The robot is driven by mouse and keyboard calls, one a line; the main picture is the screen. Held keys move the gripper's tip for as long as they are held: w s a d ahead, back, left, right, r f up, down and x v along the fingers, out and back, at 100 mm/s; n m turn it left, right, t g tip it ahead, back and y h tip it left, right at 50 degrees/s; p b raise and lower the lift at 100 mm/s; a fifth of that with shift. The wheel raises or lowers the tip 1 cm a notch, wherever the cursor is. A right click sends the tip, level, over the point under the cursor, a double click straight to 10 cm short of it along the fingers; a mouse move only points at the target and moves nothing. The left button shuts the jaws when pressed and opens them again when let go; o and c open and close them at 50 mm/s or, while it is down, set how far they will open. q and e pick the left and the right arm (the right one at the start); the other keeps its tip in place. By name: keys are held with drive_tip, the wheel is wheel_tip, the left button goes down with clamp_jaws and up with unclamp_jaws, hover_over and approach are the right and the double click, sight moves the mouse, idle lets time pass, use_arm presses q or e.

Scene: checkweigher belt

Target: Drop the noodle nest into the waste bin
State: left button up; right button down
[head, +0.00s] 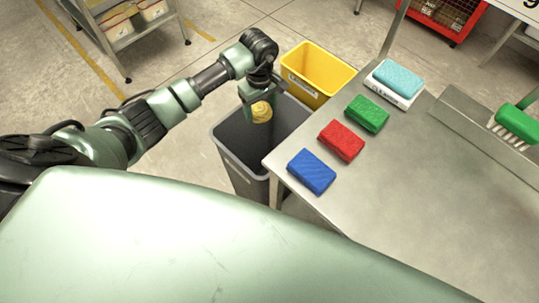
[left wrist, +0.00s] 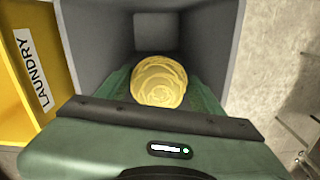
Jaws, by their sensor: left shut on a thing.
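The noodle nest (head: 262,112) is a round yellow coil held in my left gripper (head: 260,104). In the head view it hangs over the mouth of the dark grey bin (head: 233,160). In the left wrist view the nest (left wrist: 159,81) sits between the fingers of the shut left gripper (left wrist: 160,90), with the grey bin's inner walls (left wrist: 205,30) around and below it. The bin's floor looks empty where it shows. My right gripper is in neither view.
A yellow bin (head: 318,72), labelled LAUNDRY in the left wrist view (left wrist: 32,70), stands beside the grey bin.

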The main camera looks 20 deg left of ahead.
use_arm(q)
drive_tip(key=shift+f, duration=0.8)
drive_tip(key=shift+w+f+b, duration=0.15)
drive_tip(key=shift+f+b, duration=0.2)
drive_tip(key=shift+b, duration=0.1)
drive_tip(key=shift+f, duration=0.2)
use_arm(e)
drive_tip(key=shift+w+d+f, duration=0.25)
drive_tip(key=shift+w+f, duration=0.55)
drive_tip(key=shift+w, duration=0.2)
use_arm(q)
drive_tip(key=o, duration=1.5)
drive_tip(key=shift+o, duration=0.2)
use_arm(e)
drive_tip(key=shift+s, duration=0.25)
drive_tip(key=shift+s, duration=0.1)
